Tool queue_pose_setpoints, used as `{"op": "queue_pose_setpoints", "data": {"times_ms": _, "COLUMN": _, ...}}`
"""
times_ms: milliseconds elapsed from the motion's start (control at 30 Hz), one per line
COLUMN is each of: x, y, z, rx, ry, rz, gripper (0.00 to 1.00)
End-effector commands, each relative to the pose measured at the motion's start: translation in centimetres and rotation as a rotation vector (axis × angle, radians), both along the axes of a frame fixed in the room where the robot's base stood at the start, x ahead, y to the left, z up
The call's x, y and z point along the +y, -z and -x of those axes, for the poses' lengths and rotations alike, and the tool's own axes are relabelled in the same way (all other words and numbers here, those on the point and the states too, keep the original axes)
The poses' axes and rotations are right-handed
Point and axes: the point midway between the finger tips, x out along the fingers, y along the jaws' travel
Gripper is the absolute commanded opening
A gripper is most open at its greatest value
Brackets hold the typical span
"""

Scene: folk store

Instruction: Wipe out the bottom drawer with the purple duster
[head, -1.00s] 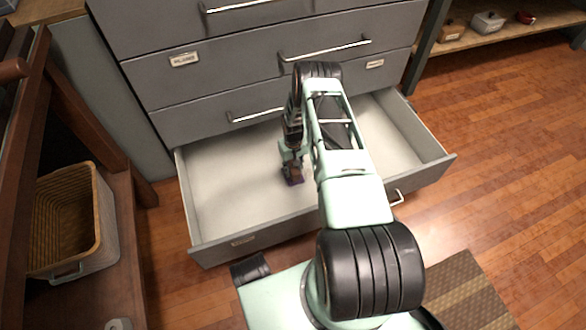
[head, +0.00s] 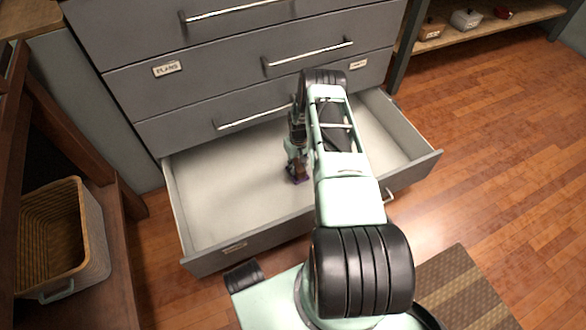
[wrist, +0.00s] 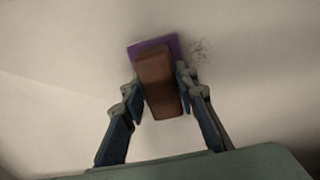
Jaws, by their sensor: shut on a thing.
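The bottom drawer (head: 228,196) of the grey cabinet is pulled open, its pale floor bare apart from my gripper and the duster. My gripper (head: 297,172) reaches down inside it, near the middle. In the wrist view my gripper (wrist: 160,92) is shut on the brown block of the duster (wrist: 158,80), one finger on each side. The duster's purple pad (wrist: 134,50) shows at its far edge, against or just above the pale drawer floor; I cannot tell which. A small dark speckled smudge (wrist: 200,52) lies just right of the pad. My arm hides part of the drawer.
Closed drawers with bar handles (head: 308,54) rise above the open one. A wicker basket (head: 92,238) sits on a wooden shelf at the left. A patterned mat (head: 462,290) lies at the lower right. The wooden floor (head: 495,150) to the right is clear.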

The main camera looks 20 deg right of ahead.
Motion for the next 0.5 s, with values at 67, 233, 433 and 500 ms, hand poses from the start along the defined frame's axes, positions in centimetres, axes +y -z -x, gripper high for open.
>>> {"op": "queue_pose_setpoints", "data": {"times_ms": 67, "x": -0.3, "y": 0.1, "z": 0.1, "rx": 0.001, "ry": 0.000, "rz": 0.000, "gripper": 0.08}}
{"op": "queue_pose_setpoints", "data": {"times_ms": 233, "x": -0.9, "y": 0.1, "z": 0.1, "rx": 0.001, "ry": 0.000, "rz": 0.000, "gripper": 0.08}}
{"op": "queue_pose_setpoints", "data": {"times_ms": 433, "x": -2.7, "y": 0.2, "z": 0.1, "rx": 0.000, "ry": 0.001, "rz": 0.001, "gripper": 0.08}}
{"op": "queue_pose_setpoints", "data": {"times_ms": 500, "x": -3.3, "y": 0.2, "z": 0.1, "rx": 0.001, "ry": 0.001, "rz": 0.001, "gripper": 0.08}}
